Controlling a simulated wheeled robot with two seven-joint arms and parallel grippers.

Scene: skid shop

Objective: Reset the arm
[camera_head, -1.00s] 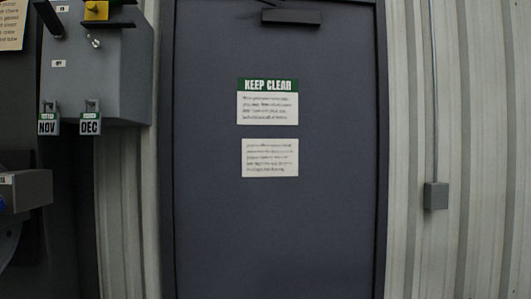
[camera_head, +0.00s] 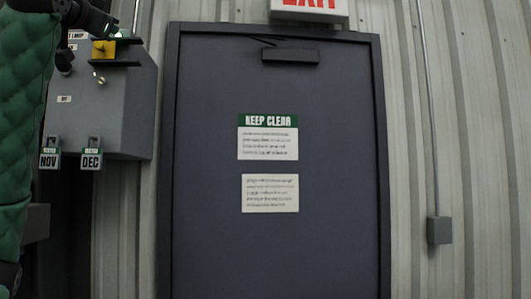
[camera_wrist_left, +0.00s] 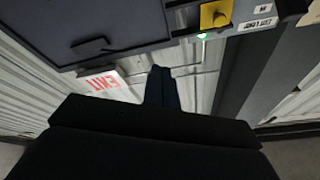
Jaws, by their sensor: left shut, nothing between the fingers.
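My left arm, in a green quilted sleeve, rises along the left edge of the head view. My left gripper (camera_head: 112,27) is at the top left, in front of the top of a grey wall box (camera_head: 122,95). In the left wrist view the dark fingers (camera_wrist_left: 159,84) are together with nothing between them. In that view they point toward the ribbed wall, between the exit sign (camera_wrist_left: 103,82) and the yellow knob (camera_wrist_left: 215,14). My right gripper is in neither view.
A closed dark door (camera_head: 215,180) with a "KEEP CLEAR" notice (camera_head: 268,137) faces me. Tags reading NOV (camera_head: 50,155) and DEC (camera_head: 91,155) hang from the grey box. A small conduit box (camera_head: 439,230) is on the ribbed wall at right.

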